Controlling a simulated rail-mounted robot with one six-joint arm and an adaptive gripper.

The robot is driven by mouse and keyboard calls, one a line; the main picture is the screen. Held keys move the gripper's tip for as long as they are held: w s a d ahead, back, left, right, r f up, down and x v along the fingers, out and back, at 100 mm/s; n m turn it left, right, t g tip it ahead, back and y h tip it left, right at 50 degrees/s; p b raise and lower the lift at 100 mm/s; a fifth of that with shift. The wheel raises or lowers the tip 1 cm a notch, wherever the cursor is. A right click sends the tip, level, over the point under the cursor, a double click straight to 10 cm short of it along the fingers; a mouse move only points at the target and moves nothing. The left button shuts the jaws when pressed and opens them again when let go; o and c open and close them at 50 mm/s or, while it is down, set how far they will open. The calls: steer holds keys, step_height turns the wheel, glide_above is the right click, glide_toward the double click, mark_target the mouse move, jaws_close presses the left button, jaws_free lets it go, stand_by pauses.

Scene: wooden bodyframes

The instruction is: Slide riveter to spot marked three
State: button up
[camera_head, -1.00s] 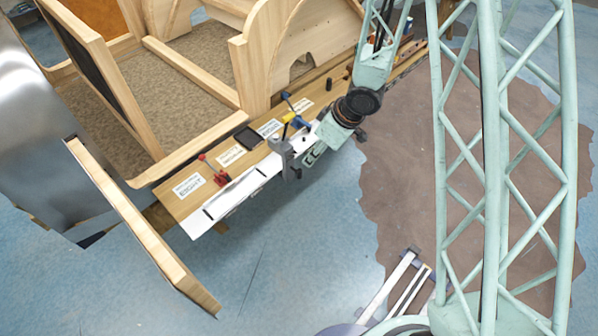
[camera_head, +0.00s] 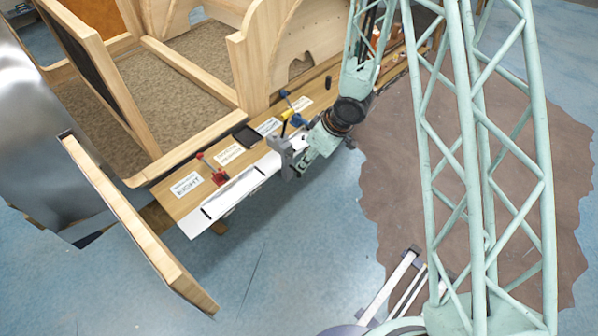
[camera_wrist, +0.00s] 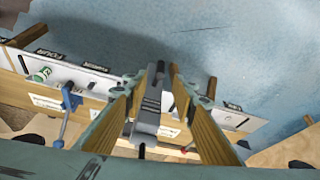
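A grey tool (camera_head: 284,153) stands on the white strip at the bench's front edge; it looks like the riveter, though I cannot be sure. My gripper (camera_head: 294,158) reaches it from the right. In the wrist view the grey tool (camera_wrist: 148,115) lies between the two fingers of my gripper (camera_wrist: 155,82), with a visible gap beside the right finger. The fingers look open around it; contact is unclear. The white strip (camera_head: 238,196) carries dark marks. The wrist view shows a label reading FOUR (camera_wrist: 47,54); I cannot read a three.
A red tool (camera_head: 219,177) stands left of the grey one, with a black flat device (camera_head: 247,136) behind. The wooden frame (camera_head: 185,155) borders the bench. Floor in front is clear.

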steer(key=shift+b+x, duration=0.8)
steer(key=shift+x, duration=3.05)
jaws_close()
